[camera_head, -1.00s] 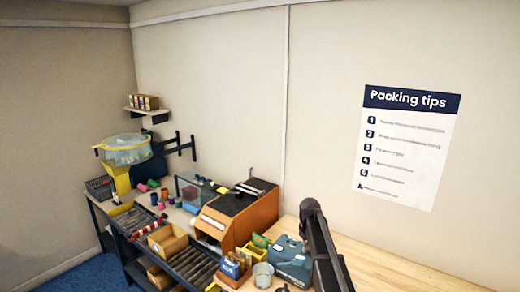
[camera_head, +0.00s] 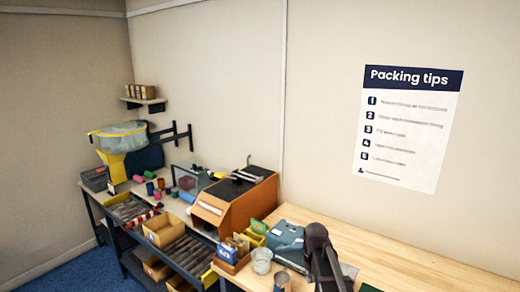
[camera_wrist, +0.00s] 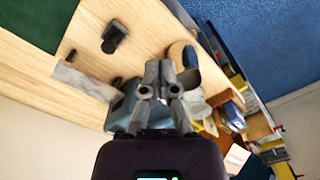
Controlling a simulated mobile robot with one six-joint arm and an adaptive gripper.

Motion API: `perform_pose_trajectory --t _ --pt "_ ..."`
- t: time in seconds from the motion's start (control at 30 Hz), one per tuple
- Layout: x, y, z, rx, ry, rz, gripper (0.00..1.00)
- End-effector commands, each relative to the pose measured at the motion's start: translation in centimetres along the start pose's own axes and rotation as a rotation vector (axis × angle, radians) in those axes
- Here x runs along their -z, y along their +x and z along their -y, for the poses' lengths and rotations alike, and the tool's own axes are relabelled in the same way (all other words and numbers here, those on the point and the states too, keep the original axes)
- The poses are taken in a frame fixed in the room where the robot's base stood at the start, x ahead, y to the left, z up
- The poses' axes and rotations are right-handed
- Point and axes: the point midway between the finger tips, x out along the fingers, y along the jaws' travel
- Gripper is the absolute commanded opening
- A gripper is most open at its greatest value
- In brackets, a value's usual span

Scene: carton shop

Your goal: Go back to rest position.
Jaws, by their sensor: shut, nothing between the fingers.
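My gripper (camera_wrist: 160,88) is in the wrist view, its two grey fingers close together at the middle with nothing between them. It hangs above the wooden bench (camera_wrist: 75,95), apart from the things on it. In the head view a dark link of my arm (camera_head: 320,250) rises at the bottom edge, in front of the bench (camera_head: 385,245). The gripper itself does not show in the head view.
A blue-grey machine (camera_head: 286,240), a clear cup (camera_head: 262,261) and small boxes (camera_head: 228,250) stand on the bench left of my arm. An orange-sided machine (camera_head: 235,203) and a roller rack (camera_head: 190,260) are further left. The bench to the right is mostly clear.

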Motion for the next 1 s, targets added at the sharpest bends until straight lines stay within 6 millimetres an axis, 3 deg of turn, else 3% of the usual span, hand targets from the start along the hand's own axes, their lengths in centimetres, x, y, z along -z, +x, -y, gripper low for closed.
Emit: perform_pose_trajectory --t 0.03,0.2,0.5,0.7,1.0 --pt "-2.0 1.9 0.4 0.000 0.016 0.000 0.00" --pt "-6.4 4.9 1.4 0.000 0.081 0.000 0.00" --pt "-12.7 9.0 2.7 -0.001 0.174 0.000 0.00" --pt "-14.0 9.7 3.0 -0.001 0.201 0.000 0.00" --pt "-14.0 9.6 3.0 -0.001 0.203 0.000 0.00"
